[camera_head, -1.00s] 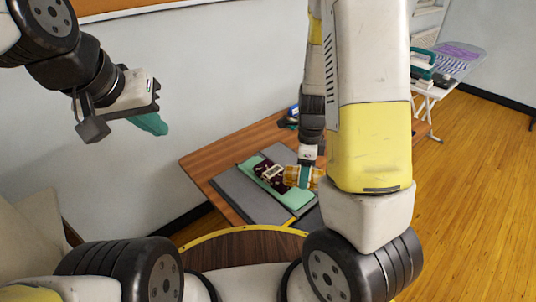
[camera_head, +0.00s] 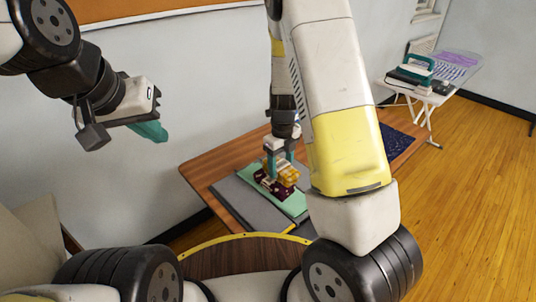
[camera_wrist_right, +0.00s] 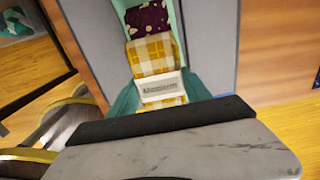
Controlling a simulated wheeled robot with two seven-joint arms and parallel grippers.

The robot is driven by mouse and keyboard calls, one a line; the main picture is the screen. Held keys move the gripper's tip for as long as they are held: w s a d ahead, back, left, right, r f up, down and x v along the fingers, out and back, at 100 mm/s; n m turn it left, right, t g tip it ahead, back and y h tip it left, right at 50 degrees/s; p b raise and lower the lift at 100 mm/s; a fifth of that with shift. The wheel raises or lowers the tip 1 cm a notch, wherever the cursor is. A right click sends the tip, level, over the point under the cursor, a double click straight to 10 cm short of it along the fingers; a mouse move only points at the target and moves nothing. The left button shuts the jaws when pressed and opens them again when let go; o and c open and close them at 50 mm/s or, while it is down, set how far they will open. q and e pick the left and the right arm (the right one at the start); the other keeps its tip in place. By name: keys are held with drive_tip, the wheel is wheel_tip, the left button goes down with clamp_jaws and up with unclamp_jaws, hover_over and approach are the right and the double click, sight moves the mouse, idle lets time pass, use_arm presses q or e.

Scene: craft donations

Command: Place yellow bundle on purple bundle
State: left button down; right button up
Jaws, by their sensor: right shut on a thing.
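The yellow plaid bundle (camera_head: 289,174) has a pale label band and shows large in the right wrist view (camera_wrist_right: 151,54). My right gripper (camera_head: 278,158), with teal fingers, points down and is shut on it. The purple bundle (camera_head: 279,191), dark with small light spots, lies on the green mat on the table. The yellow bundle is over it and hides part of it; I cannot tell whether they touch. In the right wrist view the purple bundle (camera_wrist_right: 147,18) shows just beyond the yellow one. My left gripper (camera_head: 152,131) hangs in the air at the left, far from both; its finger gap is unclear.
The green mat (camera_head: 295,205) lies on a grey board (camera_head: 240,197) on the wooden table (camera_head: 205,170). A dark blue speckled mat (camera_head: 396,140) lies at the table's right. A white stand (camera_head: 432,98) with a teal-handled item stands farther right. A wall is behind the table.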

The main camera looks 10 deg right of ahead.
drive_tip(key=w+a, duration=0.1)
drive_tip(key=w, duration=0.2)
drive_tip(key=shift+a+f, duration=0.15)
drive_tip(key=shift+a, duration=0.25)
drive_tip(key=shift+f, duration=1.75)
drive_tip(key=shift+f, duration=0.15)
drive_tip(key=o, duration=1.4)
